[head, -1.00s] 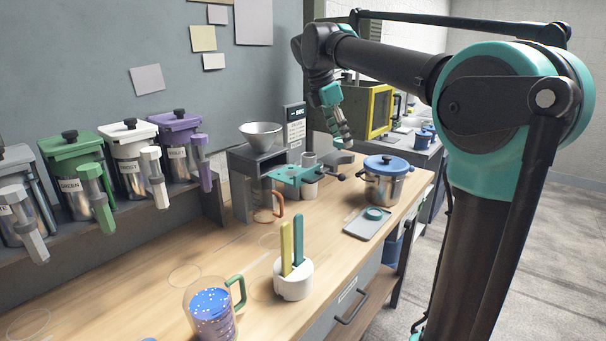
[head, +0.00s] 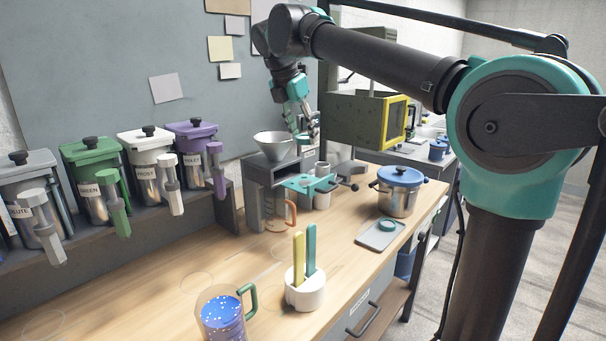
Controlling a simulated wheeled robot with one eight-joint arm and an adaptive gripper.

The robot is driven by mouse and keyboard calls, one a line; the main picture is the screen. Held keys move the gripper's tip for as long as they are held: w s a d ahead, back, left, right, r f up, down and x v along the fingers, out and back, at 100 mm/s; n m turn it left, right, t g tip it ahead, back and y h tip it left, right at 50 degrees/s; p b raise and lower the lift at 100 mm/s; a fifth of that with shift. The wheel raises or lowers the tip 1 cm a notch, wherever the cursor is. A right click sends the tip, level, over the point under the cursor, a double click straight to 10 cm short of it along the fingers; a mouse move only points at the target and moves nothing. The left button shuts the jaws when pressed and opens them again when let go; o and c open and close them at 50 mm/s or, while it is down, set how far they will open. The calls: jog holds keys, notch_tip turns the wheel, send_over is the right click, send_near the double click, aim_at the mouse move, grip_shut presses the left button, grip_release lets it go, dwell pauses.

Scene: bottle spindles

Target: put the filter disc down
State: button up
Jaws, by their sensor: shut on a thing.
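My gripper (head: 305,130) is at the far end of the bench, just to the right of the rim of the metal funnel (head: 282,146) and above the teal clamp plate. It is shut on a small teal piece (head: 303,141), which looks like the filter disc; the fingers and the distance hide most of it. I cannot tell whether the disc touches anything below. The funnel sits on a grey stand (head: 254,200), with a glass mug with a brown handle (head: 290,214) under it.
A white holder (head: 305,292) and a filled jug (head: 222,318) stand nearer. Canisters line the left shelf. The bench's middle is clear.

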aim_at(306, 182)
notch_tip(306, 182, down, 12)
jog(key=shift+r, duration=0.2)
jog(key=shift+f, duration=0.1)
dwell(0.3)
jog(key=o, duration=0.5)
jog(key=v, duration=1.2)
jog(key=shift+r, duration=0.2)
